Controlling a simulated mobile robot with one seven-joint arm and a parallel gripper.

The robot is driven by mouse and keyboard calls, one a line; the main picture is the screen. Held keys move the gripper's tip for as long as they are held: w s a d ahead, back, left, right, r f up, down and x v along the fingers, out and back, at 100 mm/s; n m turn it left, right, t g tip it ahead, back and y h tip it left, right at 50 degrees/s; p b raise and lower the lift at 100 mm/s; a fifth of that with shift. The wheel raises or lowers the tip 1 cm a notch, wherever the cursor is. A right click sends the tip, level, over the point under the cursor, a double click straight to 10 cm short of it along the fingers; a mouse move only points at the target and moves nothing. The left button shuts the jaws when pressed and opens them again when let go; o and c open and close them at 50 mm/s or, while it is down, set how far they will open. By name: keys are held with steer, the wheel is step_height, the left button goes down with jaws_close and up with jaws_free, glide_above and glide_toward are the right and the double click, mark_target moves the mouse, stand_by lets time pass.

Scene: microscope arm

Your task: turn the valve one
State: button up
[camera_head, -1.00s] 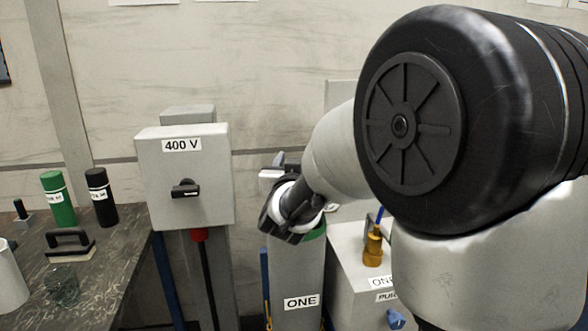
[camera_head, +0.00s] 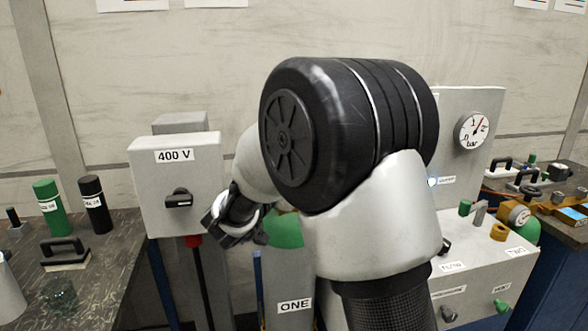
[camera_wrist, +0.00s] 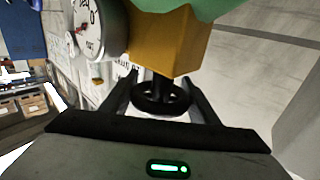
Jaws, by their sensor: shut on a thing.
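The cylinder labelled ONE (camera_head: 295,305) stands behind my arm in the head view, its green shoulder (camera_head: 286,231) partly covered by my arm. Its valve shows in the wrist view as a brass-coloured body (camera_wrist: 175,45) with a black handwheel (camera_wrist: 163,99). The green shoulder is at the top edge there (camera_wrist: 205,7). My gripper (camera_wrist: 161,88) has one finger on each side of the handwheel and is shut on it. In the head view my gripper (camera_head: 228,228) is at the upper left of the cylinder, and the handwheel cannot be made out.
The 400 V box (camera_head: 175,185) with a black switch is close to the left of my gripper. A dark bench (camera_head: 110,255) with green and black bottles is further left. A panel with a bar gauge (camera_head: 473,131) and a grey box with knobs (camera_head: 480,270) are at the right.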

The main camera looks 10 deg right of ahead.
steer(key=shift+r, duration=0.1)
steer(key=o, duration=1.1)
steer(key=p+v, duration=0.1)
steer(key=v, duration=1.6)
steer(key=shift+s+a, duration=0.1)
steer(key=shift+a, duration=0.05)
